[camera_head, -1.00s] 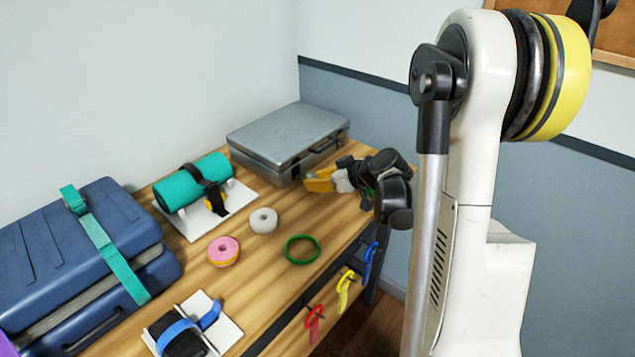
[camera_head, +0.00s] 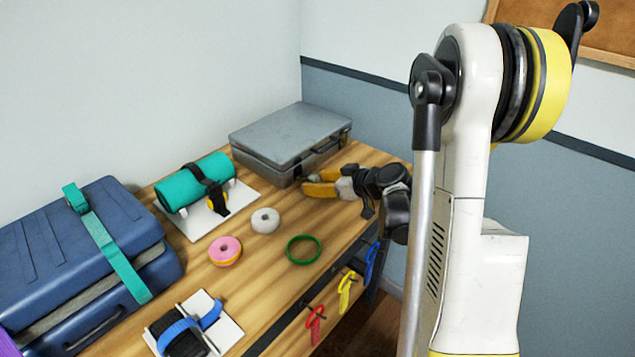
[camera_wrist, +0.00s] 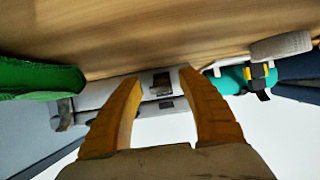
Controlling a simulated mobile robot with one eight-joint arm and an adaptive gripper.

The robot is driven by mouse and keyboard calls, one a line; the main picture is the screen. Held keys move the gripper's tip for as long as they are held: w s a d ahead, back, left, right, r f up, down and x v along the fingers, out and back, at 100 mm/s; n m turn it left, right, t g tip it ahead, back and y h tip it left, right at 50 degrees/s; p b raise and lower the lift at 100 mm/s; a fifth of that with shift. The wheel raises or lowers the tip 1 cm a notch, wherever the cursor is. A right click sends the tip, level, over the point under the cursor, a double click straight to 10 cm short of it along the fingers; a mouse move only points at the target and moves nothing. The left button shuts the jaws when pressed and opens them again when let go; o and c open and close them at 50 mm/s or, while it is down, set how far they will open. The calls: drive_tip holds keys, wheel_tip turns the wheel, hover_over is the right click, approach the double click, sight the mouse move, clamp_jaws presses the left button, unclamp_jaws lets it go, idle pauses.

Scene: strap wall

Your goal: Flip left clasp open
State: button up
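The grey metal case (camera_head: 285,133) lies shut at the back of the bench, its front facing the bench's front edge. It also shows in the wrist view (camera_wrist: 95,94), where the picture is upside down. A dark clasp-like part (camera_wrist: 161,83) on the case front appears between my fingertips there; I cannot tell its exact position or whether it is touched. My gripper (camera_head: 304,186) is in front of the case's near left corner. Its two yellow-orange fingers are apart in the wrist view (camera_wrist: 159,80), with nothing visibly held. The left clasp is not clear in the head view.
A teal roll (camera_head: 183,188) strapped on a white board stands left of the case. A white roll (camera_head: 265,220), a pink roll (camera_head: 225,251) and a green ring (camera_head: 318,246) lie in front. A blue suitcase (camera_head: 95,235) fills the left. A green object (camera_wrist: 40,77) edges the wrist view.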

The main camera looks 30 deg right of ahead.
drive_tip(key=v, duration=1.2)
drive_tip(key=shift+s, duration=0.1)
drive_tip(key=shift+a, duration=0.1)
drive_tip(key=shift+a, duration=0.35)
drive_tip(key=s+a+r+m+g+h, duration=0.15)
drive_tip(key=s+a+g, duration=0.25)
drive_tip(key=a, duration=0.8)
drive_tip(key=s+a+r+m+h, duration=0.2)
drive_tip(key=s+a+h, duration=0.1)
drive_tip(key=s+a, duration=0.4)
drive_tip(key=shift+s+a+r+g, duration=0.3)
drive_tip(key=shift+s+r, duration=0.1)
drive_tip(key=shift+s, duration=1.4)
